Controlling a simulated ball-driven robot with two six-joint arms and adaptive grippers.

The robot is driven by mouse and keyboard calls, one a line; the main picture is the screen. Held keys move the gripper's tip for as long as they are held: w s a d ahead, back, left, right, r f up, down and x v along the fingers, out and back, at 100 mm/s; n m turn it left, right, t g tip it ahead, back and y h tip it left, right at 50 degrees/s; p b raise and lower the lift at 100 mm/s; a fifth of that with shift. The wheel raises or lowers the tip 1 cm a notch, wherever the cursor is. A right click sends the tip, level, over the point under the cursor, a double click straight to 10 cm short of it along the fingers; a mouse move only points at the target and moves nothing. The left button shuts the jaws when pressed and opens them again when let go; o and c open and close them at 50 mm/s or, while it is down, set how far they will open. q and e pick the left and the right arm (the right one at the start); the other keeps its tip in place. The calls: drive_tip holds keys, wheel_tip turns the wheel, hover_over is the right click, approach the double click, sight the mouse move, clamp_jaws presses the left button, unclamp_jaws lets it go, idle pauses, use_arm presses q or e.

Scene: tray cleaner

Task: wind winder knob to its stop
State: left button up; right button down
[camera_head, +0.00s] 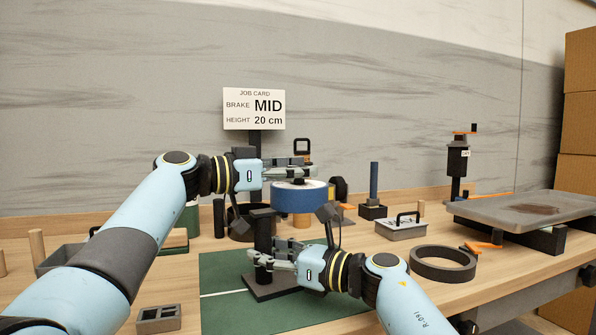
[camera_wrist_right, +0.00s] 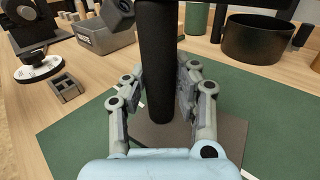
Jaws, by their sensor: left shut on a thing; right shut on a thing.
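A round blue drum with a pale top (camera_head: 300,200) shows in the head view. My left gripper (camera_head: 292,172) is level just above it, shut on what seems to be the winder knob; the fingers hide the knob. My right gripper (camera_head: 258,263) is lower and nearer, shut on an upright black post (camera_head: 263,232). In the right wrist view its fingers (camera_wrist_right: 160,100) stand on either side of this post (camera_wrist_right: 160,60). The post rises from a dark base plate (camera_head: 275,288) on the green mat (camera_head: 225,280). How post and drum connect is unclear.
A job card (camera_head: 254,108) reads brake MID, height 20 cm. A black ring (camera_head: 442,274) and a lidded grey box (camera_head: 401,232) lie to the right. A stained tray (camera_head: 480,208) rests on black supports at far right.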

use_arm(q)
drive_tip(key=shift+n+t+y, duration=0.6)
drive_tip(key=shift+n+t, duration=0.1)
drive_tip(key=shift+t, duration=0.3)
drive_tip(key=o, duration=1.2)
drive_tip(key=shift+a, duration=0.1)
drive_tip(key=v, duration=1.2)
